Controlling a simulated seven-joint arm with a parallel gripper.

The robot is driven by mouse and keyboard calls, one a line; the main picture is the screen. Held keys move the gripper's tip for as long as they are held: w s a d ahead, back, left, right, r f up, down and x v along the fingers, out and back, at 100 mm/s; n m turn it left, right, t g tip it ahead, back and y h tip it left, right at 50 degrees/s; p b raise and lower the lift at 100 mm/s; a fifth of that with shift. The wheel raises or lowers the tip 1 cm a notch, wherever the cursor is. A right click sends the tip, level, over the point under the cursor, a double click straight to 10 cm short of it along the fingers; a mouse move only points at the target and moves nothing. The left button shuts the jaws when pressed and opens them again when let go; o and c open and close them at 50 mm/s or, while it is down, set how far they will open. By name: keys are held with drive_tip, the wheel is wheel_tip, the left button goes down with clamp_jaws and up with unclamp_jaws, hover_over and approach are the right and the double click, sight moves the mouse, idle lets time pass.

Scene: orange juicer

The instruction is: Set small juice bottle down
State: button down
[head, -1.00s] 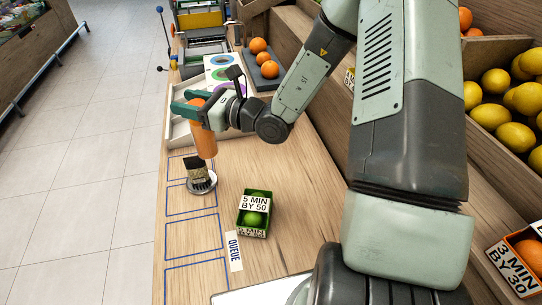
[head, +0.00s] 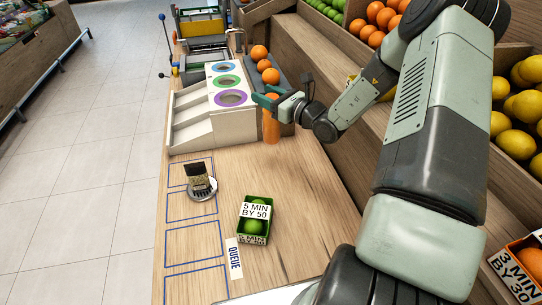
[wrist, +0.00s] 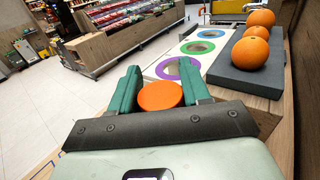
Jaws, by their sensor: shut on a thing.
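The small juice bottle (head: 271,127) is orange and roughly upright. My gripper (head: 268,99) is shut on its upper part. In the wrist view the bottle's round orange top (wrist: 160,96) sits between my two green fingers. The bottle is beside the right side of the white sorter with coloured rings (head: 228,125), above or on the wooden counter (head: 290,180); I cannot tell whether its base touches the counter.
Oranges (head: 267,64) sit on a grey tray just behind the bottle. A green box of limes (head: 254,222) and a small round dish with a card (head: 202,188) stand nearer the front. Blue outlined squares line the left edge. The counter's middle is clear.

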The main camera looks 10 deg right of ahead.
sight(267, 124)
wheel_tip(267, 124, down, 10)
drive_tip(key=shift+r, duration=0.1)
idle(0.4)
drive_tip(key=c, duration=0.5)
unclamp_jaws()
